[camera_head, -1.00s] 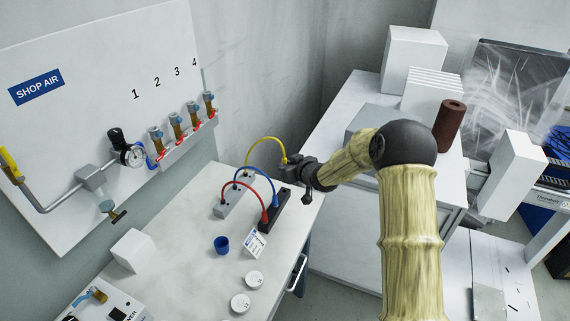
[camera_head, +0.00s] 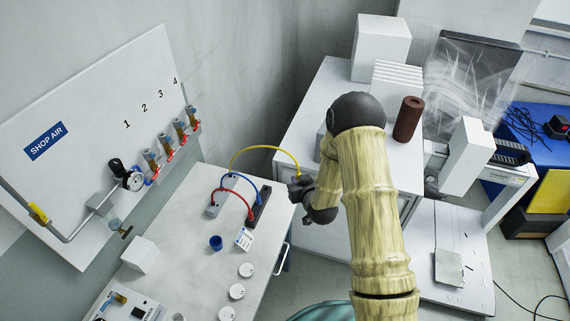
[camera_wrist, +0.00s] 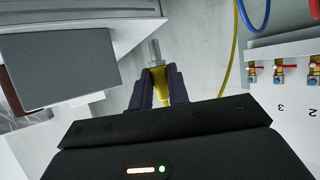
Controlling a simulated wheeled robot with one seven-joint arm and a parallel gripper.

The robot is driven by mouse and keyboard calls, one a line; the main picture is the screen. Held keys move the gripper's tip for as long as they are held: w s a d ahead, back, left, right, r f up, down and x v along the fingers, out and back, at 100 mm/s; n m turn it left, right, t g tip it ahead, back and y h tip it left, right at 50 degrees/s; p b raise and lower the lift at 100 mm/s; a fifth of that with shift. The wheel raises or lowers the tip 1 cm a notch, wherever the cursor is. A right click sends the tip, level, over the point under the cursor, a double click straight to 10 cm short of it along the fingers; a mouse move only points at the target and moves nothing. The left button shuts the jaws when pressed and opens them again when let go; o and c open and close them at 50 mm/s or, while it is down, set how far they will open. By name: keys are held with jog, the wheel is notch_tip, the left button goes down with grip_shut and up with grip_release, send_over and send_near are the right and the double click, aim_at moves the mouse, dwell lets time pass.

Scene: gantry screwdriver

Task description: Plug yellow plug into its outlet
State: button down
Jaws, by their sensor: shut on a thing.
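My gripper (camera_head: 299,184) is shut on the yellow plug (camera_wrist: 157,84), whose metal tip points away from the fingers in the wrist view. The yellow cable (camera_head: 262,148) arches from the plug to the grey block (camera_head: 222,196) on the table. Beside that block is a black outlet block (camera_head: 259,208). A red cable (camera_head: 237,190) and a blue cable (camera_head: 243,177) run from the grey block to the black one. My gripper is right of the black block, off the table's edge. The outlet openings are too small to make out.
A small card (camera_head: 244,239), a blue cup (camera_head: 216,243) and several white round lids (camera_head: 237,291) lie on the white table (camera_head: 190,235). A white cabinet (camera_head: 318,100) stands behind my gripper. A shop air panel (camera_head: 90,140) is at left.

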jog(key=s+d+r+m+h+p, duration=0.2)
jog(key=s+d+r+h+p, duration=0.1)
jog(key=s+d+r+p, duration=0.4)
jog(key=shift+s+d+m+p, duration=0.45)
jog(key=shift+d+p, duration=0.3)
jog(key=shift+d, duration=0.15)
jog(key=shift+w, duration=0.1)
